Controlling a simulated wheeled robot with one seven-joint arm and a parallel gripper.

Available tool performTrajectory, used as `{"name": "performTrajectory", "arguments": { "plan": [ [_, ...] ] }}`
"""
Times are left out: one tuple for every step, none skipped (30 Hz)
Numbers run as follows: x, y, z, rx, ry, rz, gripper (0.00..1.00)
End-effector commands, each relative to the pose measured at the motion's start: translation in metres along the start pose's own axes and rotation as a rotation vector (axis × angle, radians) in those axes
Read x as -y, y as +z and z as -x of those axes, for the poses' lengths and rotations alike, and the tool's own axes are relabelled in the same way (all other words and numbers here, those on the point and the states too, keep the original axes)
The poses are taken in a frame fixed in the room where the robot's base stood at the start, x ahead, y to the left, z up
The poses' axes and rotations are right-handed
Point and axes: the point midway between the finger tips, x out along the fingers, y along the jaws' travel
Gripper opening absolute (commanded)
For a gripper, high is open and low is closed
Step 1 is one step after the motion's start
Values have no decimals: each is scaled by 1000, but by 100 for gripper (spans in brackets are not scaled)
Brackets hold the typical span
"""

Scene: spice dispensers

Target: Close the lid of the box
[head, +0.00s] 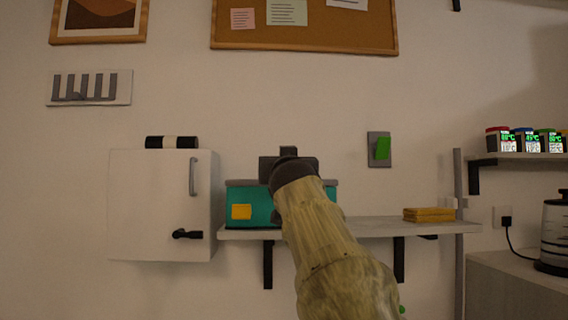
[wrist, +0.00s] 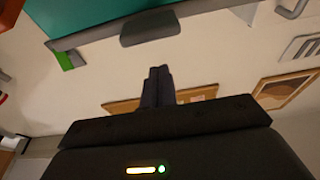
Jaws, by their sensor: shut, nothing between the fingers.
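The box (head: 262,209) is teal with a grey top edge and a yellow square on its front. It stands at the left end of the wall shelf. Its grey lid edge (head: 238,183) looks level along the top in the head view, but I cannot tell whether it is fully closed. The wrist view, turned over, shows the teal surface (wrist: 100,15) and a grey tab (wrist: 150,26) on the edge. My gripper (head: 288,152) is in front of and above the box, hiding part of its top. Its fingers (wrist: 159,72) are shut and empty, apart from the tab in the picture.
A white cabinet (head: 150,210) with a dark roll on top (head: 172,142) stands left of the box. The shelf (head: 375,227) is clear right of my arm up to a yellow stack (head: 429,214). A green switch (head: 381,148) is on the wall. Spice dispensers (head: 525,141) stand far right.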

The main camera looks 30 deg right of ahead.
Motion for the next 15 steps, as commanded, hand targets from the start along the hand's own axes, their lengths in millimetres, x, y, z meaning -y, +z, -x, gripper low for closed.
{"name": "performTrajectory", "arguments": {
  "plan": [
    [0,-8,-2,-2,0,0,0],
    [0,-9,-1,-2,0,0,0],
    [0,-3,8,-3,-1,0,0],
    [0,-2,12,-4,-1,0,0],
    [0,-2,16,-4,-1,0,0],
    [0,-1,21,-4,0,1,0],
    [0,-1,25,-5,0,0,0],
    [0,-1,29,-6,0,-1,0],
    [-1,0,34,-5,0,0,0],
    [-1,0,39,-6,0,1,0],
    [-1,1,44,-7,0,0,0],
    [-1,2,50,-6,0,-1,0],
    [-1,2,56,-7,1,1,0],
    [-1,2,61,-7,1,0,0],
    [-1,3,68,-7,1,-1,0]
  ]
}}
